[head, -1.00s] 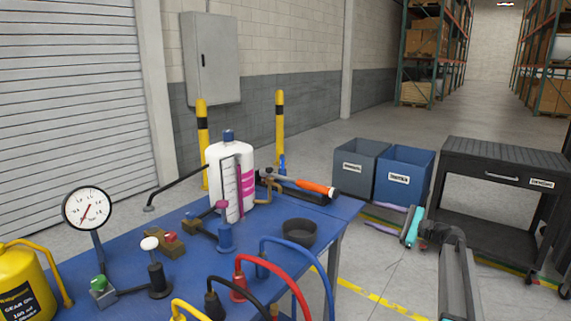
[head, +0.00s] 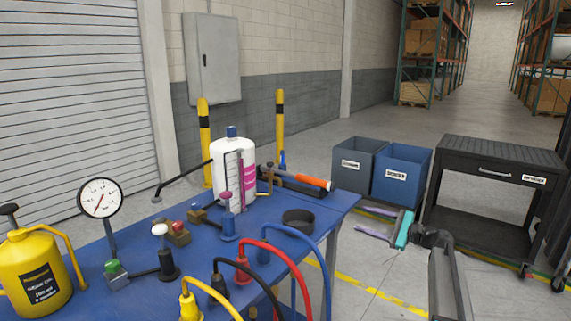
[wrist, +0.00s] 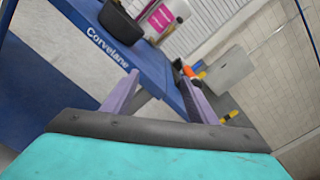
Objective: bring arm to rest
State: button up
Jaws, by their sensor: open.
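My gripper (head: 366,221) is in the head view, right of the blue workbench (head: 345,199), out over the floor in front of the bins. It has a teal body and two purple fingers, spread apart with nothing between them. In the wrist view my gripper (wrist: 158,72) also shows open and empty, with the bench edge (wrist: 150,72) beyond the fingers. My dark grey arm comes in from the lower right of the head view. The gripper touches nothing that I can see.
The bench carries a white bottle (head: 233,166), a gauge (head: 100,198), a yellow oil can (head: 35,277), a black bowl (head: 298,221) and coloured hoses (head: 300,262). A grey bin (head: 350,174), a blue bin (head: 402,180) and a black cart (head: 488,205) stand behind the gripper.

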jog(key=s+a+f+g, duration=0.2)
jog(key=a+f, duration=0.7)
jog(key=f, duration=0.1)
jog(key=s+a+f+n+g+h, duration=0.1)
jog(key=s+a+f+g, duration=0.1)
jog(key=s+a+f, duration=0.5)
jog(key=s+a+f+n+g+h+p, duration=0.1)
jog(key=s+a+f+g, duration=0.25)
jog(key=s+f, duration=0.65)
jog(key=s+a+f+n+g+h, duration=0.15)
jog(key=s+a+f, duration=0.45)
jog(key=f, duration=0.6)
jog(key=s+d+f+n+g+h, duration=0.15)
jog(key=s+f, duration=0.25)
jog(key=s, duration=0.4)
jog(key=s+f+n+g+h, duration=0.2)
jog(key=s+f, duration=0.3)
jog(key=s, duration=0.3)
jog(key=s+d+f+n+g+h, duration=0.15)
jog(key=s+f, duration=0.25)
jog(key=s, duration=0.5)
jog(key=s+d+f+n+g+h+p, duration=0.1)
jog(key=s+d+n+h, duration=0.5)
jog(key=s+d+n, duration=0.3)
jog(key=shift+d+f, duration=0.25)
jog(key=shift+d, duration=0.65)
jog(key=shift+s+h, duration=0.1)
jog(key=shift+h, duration=0.15)
